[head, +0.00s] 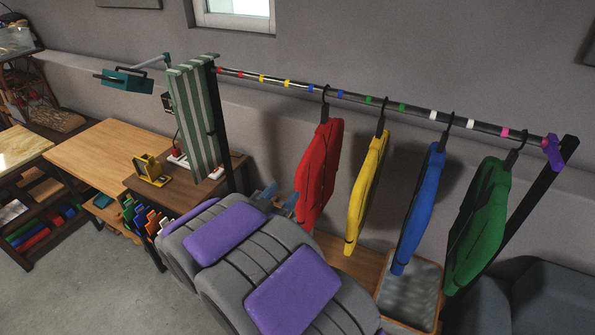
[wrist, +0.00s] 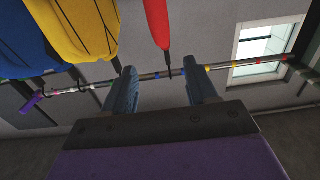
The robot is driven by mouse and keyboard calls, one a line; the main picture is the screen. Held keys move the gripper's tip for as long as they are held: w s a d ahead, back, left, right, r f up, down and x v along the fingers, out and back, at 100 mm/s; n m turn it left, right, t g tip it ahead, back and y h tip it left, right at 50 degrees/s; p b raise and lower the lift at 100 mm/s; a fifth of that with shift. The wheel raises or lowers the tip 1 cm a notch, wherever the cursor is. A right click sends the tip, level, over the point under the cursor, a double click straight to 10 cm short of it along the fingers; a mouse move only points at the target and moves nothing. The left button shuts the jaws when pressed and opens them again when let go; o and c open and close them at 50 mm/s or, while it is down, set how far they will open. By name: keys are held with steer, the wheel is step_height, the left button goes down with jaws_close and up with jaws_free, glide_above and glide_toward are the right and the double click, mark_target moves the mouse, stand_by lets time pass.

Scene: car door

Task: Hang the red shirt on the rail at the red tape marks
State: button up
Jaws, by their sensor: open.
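The red shirt (head: 321,170) hangs by a dark hook from the rail (head: 415,112), near the blue tape marks. The red tape marks (head: 240,74) are at the rail's left end, beside the striped cloth. My gripper (head: 279,199) is open and empty, its blue fingers just left of the red shirt's lower part in the head view. In the wrist view my gripper (wrist: 163,86) has its fingers spread wide. The red shirt (wrist: 158,22) shows beyond them, its hook between the fingers in the picture. I see no contact with the shirt.
Yellow (head: 368,185), blue (head: 420,210) and green (head: 480,225) shirts hang to the right. A green-and-white striped cloth (head: 196,115) hangs by the left post. A bin (head: 410,290) stands below the shirts. Wooden tables (head: 100,150) are at the left. The rail between red shirt and left post is empty.

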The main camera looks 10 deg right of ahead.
mark_target(305, 161)
steer(key=b+x, duration=0.1)
steer(key=x, duration=1.2)
steer(key=shift+w+f, duration=0.1)
steer(key=shift+w, duration=0.05)
steer(key=shift+w+d, duration=0.35)
steer(key=shift+w, duration=0.5)
jaws_close()
steer(key=shift+r+p, duration=0.35)
steer(key=shift+r, duration=0.1)
